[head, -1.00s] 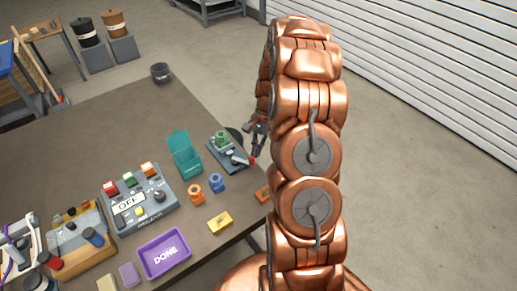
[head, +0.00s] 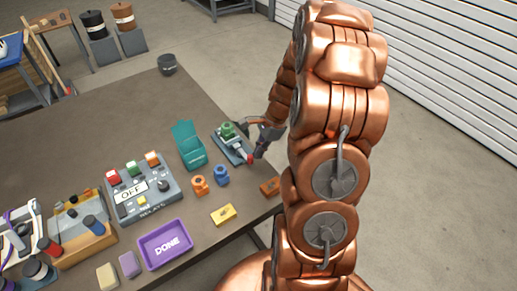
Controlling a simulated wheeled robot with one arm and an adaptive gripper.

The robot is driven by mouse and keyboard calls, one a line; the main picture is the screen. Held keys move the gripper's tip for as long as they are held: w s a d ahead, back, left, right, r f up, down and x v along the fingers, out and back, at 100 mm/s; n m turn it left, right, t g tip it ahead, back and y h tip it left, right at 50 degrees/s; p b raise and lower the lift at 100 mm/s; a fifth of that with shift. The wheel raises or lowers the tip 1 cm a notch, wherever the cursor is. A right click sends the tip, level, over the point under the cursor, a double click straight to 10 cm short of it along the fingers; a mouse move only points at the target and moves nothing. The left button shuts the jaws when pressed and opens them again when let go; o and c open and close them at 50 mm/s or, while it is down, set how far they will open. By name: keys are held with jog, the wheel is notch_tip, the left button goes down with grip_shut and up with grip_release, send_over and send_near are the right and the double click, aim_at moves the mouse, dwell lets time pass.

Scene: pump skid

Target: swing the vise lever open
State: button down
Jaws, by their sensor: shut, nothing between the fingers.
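The vise (head: 226,147) is a small grey-blue device near the table's right edge, with a green part (head: 227,131) on top. Its lever has a red tip (head: 249,159) at the vise's right end, toward the table edge. My gripper (head: 259,153) is dark grey and reaches in from the right, fingers pointing down beside the red tip. It is shut and holds nothing. It is very close to the lever tip; I cannot tell whether it touches. Part of the lever is hard to make out at this size.
A teal open box (head: 188,146) stands just left of the vise. An orange nut (head: 200,185), a blue nut (head: 221,175), a yellow block (head: 222,215) and an orange block (head: 270,186) lie nearer. A purple DONE tray (head: 165,245) and control box (head: 144,189) are further left.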

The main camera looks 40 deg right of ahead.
jog(key=m, duration=0.1)
jog(key=a+m, duration=0.1)
jog(key=a+m+t, duration=0.1)
jog(key=shift+s+a+m+h, duration=0.15)
jog(key=shift+s+m+h, duration=0.1)
jog(key=shift+m+h, duration=0.05)
jog(key=shift+w+a, duration=0.1)
jog(key=shift+a, duration=0.9)
jog(key=s+d, duration=0.3)
jog(key=shift+d, duration=0.15)
jog(key=b+v, duration=0.2)
jog(key=v, duration=0.8)
jog(key=shift+s+a, duration=0.3)
jog(key=shift+a, duration=0.1)
